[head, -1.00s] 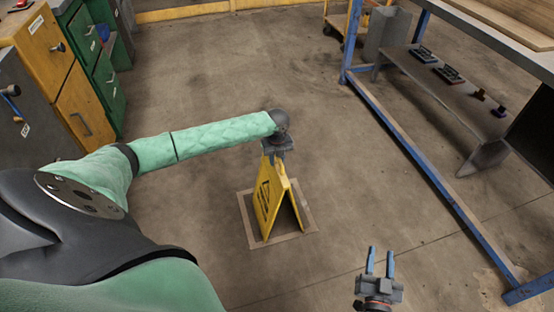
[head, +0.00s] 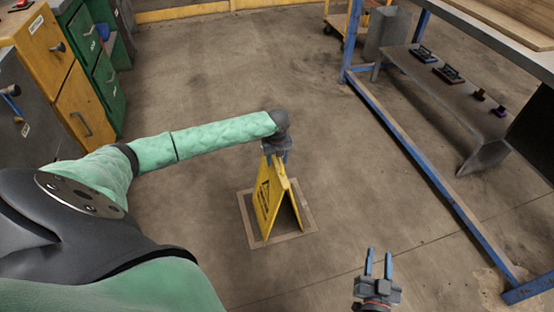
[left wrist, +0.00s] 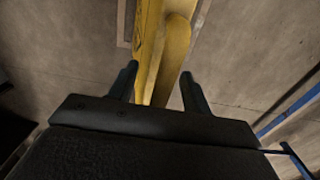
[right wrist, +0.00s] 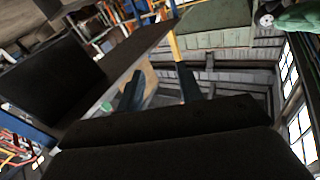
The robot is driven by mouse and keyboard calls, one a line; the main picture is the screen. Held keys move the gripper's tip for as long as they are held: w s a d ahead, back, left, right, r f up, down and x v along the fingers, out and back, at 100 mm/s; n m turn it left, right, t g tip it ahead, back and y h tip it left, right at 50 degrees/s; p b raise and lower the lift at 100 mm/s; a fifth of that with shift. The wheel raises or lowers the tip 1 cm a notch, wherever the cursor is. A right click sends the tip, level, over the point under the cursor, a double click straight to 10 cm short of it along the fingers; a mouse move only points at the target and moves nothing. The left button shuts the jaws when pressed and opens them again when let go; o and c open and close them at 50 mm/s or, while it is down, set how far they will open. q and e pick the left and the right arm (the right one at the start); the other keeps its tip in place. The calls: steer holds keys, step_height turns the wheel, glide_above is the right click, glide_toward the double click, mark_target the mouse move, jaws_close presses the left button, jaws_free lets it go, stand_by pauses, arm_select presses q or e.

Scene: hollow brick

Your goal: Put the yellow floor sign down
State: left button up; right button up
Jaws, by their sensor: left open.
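The yellow floor sign (head: 269,205) stands upright as an A-frame on the floor, inside a tan square outline (head: 309,229). My left gripper (head: 278,158) is at the top of the sign. In the left wrist view the sign (left wrist: 172,55) passes between the two fingers of my left gripper (left wrist: 158,85), which are spread with gaps beside it. My right gripper (head: 377,263) is open and empty in the air at the lower right, and its fingers show apart in the right wrist view (right wrist: 160,88).
A blue-framed workbench (head: 420,165) with a low shelf (head: 455,90) holding small tools stands at the right. Yellow and green drawer cabinets (head: 83,107) stand at the left. A yellow cart (head: 340,22) is at the back. The floor around the sign is clear.

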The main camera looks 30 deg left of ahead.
arm_select(q)
steer(key=shift+r, duration=0.65)
step_height(320, 180, up, 10)
steer(key=shift+p, duration=0.8)
steer(key=shift+r, duration=0.45)
arm_select(e)
steer(key=s+f+g, duration=0.3)
steer(key=f, duration=0.5)
steer(key=s+f+g+h, duration=0.1)
steer(key=s+f+g, duration=0.2)
steer(key=f, duration=0.5)
steer(key=shift+d+f, duration=0.15)
steer(key=shift+d, duration=0.05)
